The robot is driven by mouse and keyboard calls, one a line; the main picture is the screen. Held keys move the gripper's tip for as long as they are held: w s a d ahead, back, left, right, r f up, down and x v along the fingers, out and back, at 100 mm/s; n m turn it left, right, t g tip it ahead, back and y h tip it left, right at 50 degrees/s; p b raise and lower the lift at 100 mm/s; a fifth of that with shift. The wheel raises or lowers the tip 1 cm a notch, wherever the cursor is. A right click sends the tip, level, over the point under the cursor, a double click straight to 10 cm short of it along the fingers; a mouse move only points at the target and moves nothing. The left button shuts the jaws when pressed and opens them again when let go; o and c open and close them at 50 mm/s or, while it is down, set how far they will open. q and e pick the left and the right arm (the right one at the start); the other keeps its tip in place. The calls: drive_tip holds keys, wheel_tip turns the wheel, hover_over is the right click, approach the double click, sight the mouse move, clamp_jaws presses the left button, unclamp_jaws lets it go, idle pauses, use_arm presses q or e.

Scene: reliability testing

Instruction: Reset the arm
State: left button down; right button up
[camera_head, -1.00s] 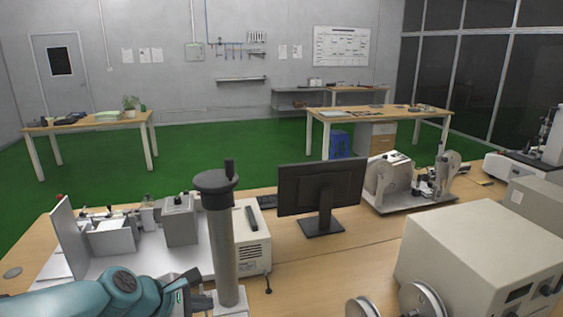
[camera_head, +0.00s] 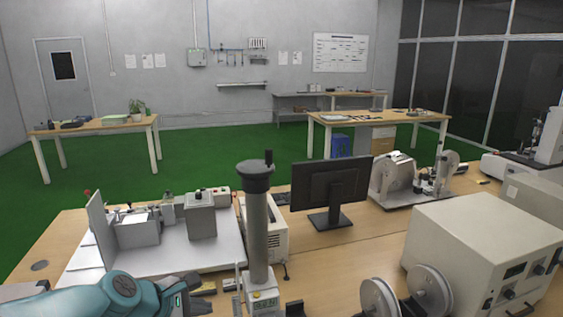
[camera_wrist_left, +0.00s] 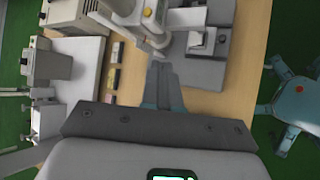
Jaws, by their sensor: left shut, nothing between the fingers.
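My left arm, teal with a dark wrist, comes in at the lower left of the head view. Its gripper (camera_head: 200,303) shows only in part, low in front of the white base plate and left of the grey column of a test stand (camera_head: 258,235). In the left wrist view the two grey fingers (camera_wrist_left: 161,68) lie side by side, shut and empty. Their tips point toward the grey stand at the top; I cannot tell how large the gap is. My right gripper is in neither view.
The wooden bench (camera_head: 345,262) carries a monitor (camera_head: 330,190), a large beige box instrument (camera_head: 480,245), reels (camera_head: 380,298) and a white plate with grey fixtures (camera_head: 190,255). Small yellow and dark blocks (camera_wrist_left: 114,65) lie left of the fingers. Green floor (camera_head: 225,150) lies open behind the bench.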

use_arm(q)
drive_tip(key=s+d+f+g, duration=0.1)
drive_tip(key=s+f, duration=0.3)
drive_tip(key=f, duration=0.4)
drive_tip(key=s+d+f+m+g, duration=0.1)
drive_tip(key=s+f+g, duration=0.2)
drive_tip(key=f, duration=0.5)
drive_tip(key=s+d+f+m+g, duration=0.1)
drive_tip(key=s+f+g, duration=0.1)
drive_tip(key=s+f, duration=0.3)
wheel_tip(320, 180, down, 4)
drive_tip(key=shift+s+d+y, duration=0.1)
drive_tip(key=shift+d+y, duration=0.05)
drive_tip(key=shift+y, duration=0.25)
drive_tip(key=s+d+f+m, duration=0.2)
drive_tip(key=s+f+m, duration=0.6)
drive_tip(key=s+m, duration=0.6)
drive_tip(key=shift+f+m+g+y, duration=0.4)
drive_tip(key=shift+m, duration=0.2)
drive_tip(key=shift+w, duration=0.1)
